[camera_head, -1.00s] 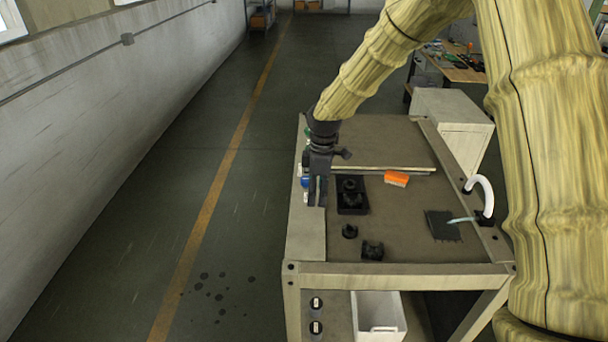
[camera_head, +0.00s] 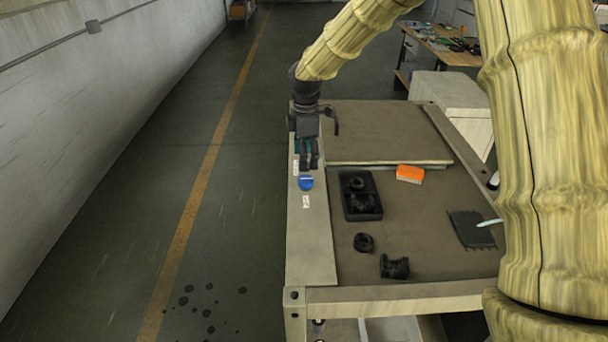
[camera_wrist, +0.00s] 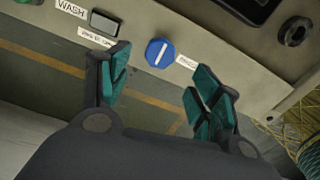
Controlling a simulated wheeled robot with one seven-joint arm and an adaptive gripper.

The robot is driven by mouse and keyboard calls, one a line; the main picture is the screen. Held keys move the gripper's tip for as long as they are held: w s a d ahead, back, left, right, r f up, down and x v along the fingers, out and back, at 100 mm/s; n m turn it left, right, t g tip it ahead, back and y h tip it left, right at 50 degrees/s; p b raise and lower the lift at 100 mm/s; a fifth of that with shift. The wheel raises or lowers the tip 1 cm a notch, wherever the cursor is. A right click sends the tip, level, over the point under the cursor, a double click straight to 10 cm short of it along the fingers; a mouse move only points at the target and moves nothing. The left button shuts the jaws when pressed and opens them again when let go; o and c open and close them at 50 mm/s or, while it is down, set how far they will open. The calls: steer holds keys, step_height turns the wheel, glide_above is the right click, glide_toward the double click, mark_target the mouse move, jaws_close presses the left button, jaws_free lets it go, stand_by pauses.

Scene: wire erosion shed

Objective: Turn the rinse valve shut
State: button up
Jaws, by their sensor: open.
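A blue round knob (camera_head: 305,183) with a white line across its face sits on the pale left rail of the bench. In the wrist view the knob (camera_wrist: 160,53) lies ahead of the gap between my fingers, and its line runs nearly up and down. A small label (camera_wrist: 187,62) beside it is partly covered by my right finger, and I cannot read it surely. My gripper (camera_head: 308,166) is just beyond the knob in the head view. The wrist view shows my gripper (camera_wrist: 163,76) open and empty, with teal pads apart and not touching the knob.
A label reading WASH (camera_wrist: 70,8) is farther along the rail.

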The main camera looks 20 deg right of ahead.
mark_target(306, 178)
step_height(306, 178, down, 8)
steer(key=shift+r+p, duration=0.1)
steer(key=shift+p, duration=0.5)
steer(key=c, duration=1)
steer(key=shift+c, duration=0.2)
